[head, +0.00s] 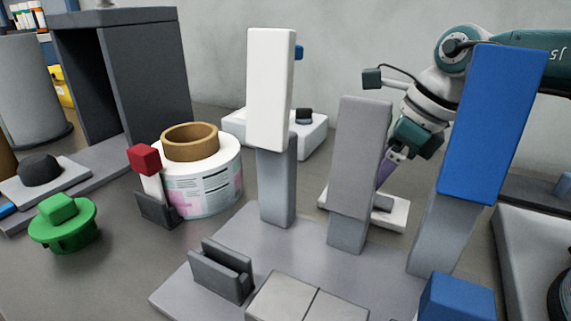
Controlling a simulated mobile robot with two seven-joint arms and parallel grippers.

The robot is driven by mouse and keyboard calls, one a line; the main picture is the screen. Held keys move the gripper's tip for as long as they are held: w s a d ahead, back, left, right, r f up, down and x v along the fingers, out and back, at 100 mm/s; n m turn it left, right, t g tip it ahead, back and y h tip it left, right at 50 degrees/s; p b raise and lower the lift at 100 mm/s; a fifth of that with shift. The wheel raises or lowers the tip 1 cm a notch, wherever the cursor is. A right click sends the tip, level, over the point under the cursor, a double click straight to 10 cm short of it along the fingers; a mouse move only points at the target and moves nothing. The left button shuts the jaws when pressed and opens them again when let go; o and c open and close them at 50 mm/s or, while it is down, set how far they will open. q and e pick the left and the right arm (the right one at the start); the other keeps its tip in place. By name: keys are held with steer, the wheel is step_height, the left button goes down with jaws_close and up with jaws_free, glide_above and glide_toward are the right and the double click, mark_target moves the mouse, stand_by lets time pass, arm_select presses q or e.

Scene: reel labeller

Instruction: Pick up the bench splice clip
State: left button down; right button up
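I cannot tell for sure which piece is the bench splice clip. One small upright piece with a red block on top (145,159) and a white stem stands in a dark holder (155,210), in front of the labelled reel (205,185). A dark grey slotted clip-like piece (220,272) sits on the grey base plate (185,290) at the front. A teal and grey arm comes in from the right, and its gripper (388,165) points down behind the grey post. A purple piece shows at its tip; the fingers are mostly hidden. My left gripper is not in view.
White (270,90), grey (360,150) and blue (492,125) blocks on posts stand across the middle and right. A green knobbed disc (63,224) lies at left. A dark housing (160,70) stands behind. White boxes lie behind the posts.

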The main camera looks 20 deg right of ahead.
jaws_close()
stand_by(0.5)
steer(key=shift+r, duration=0.15)
